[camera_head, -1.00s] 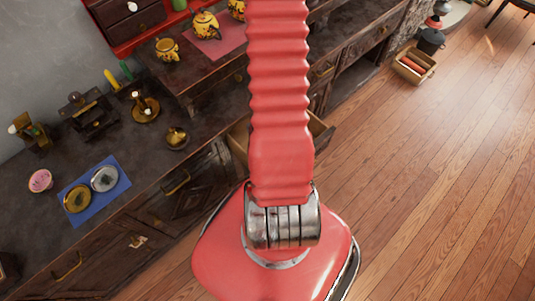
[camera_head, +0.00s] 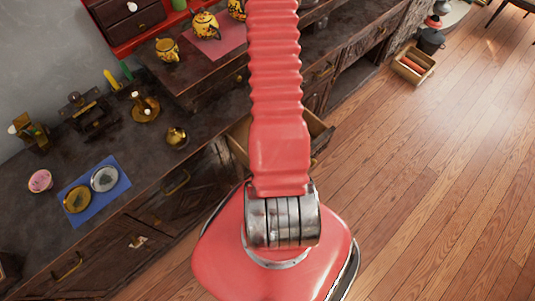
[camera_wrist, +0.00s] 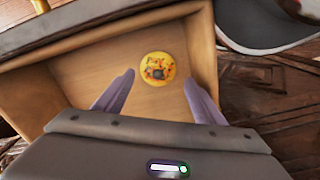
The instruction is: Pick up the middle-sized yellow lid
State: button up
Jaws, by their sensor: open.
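A round yellow lid (camera_wrist: 157,67) with red marks and a dark knob lies on the floor of an open wooden drawer (camera_wrist: 85,72) in the wrist view. My gripper (camera_wrist: 157,92) is open and empty. Its two fingers point into the drawer, one on each side below the lid in the picture, apart from it. In the head view the open drawer (camera_head: 240,137) stands out from the cabinet, partly hidden behind my red arm. The lid and my gripper are hidden there. No other yellow lid shows to compare its size.
Yellow teapots (camera_head: 205,25) stand on a red mat (camera_head: 222,47), with a yellow pot (camera_head: 167,49) beside it. A blue mat (camera_head: 108,197) holds two round plates.

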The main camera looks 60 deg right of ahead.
jog(key=shift+f, duration=0.15)
jog(key=shift+d+f, duration=0.2)
jog(key=shift+f, duration=2.3)
jog(key=shift+c, duration=0.4)
jog(key=c, duration=0.7)
jog(key=shift+r, duration=0.15)
notch_tip(320, 180, up, 18)
jog(key=shift+f, duration=0.1)
jog(key=shift+s, duration=0.1)
